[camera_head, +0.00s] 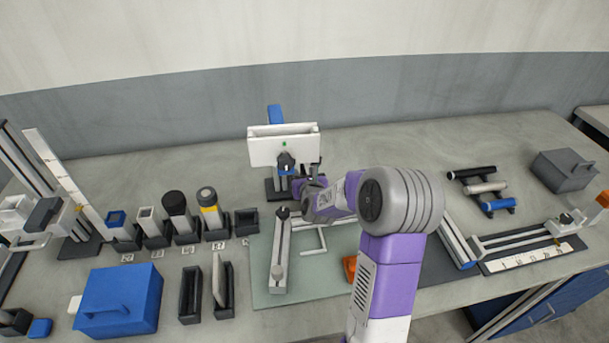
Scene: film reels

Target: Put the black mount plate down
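My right arm comes in from the bottom, bends at a grey joint and reaches left. My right gripper (312,178) is at its far end, beside the lower right of a white box-shaped head on a stand (268,152). Its fingers are small and partly hidden by my wrist, so I cannot tell whether they are open or hold anything. A dark flat plate (271,190) lies at the foot of the stand, partly covered; I cannot tell if it is the black mount plate. My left gripper is not in view.
A green mat (262,262) with a grey bar fixture (281,255) lies in front. Left are several blocks in black holders and a blue box (118,300). Right are black, white and blue rolls (485,188), a ruler rig (530,255) and a grey box (563,170). The back right is clear.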

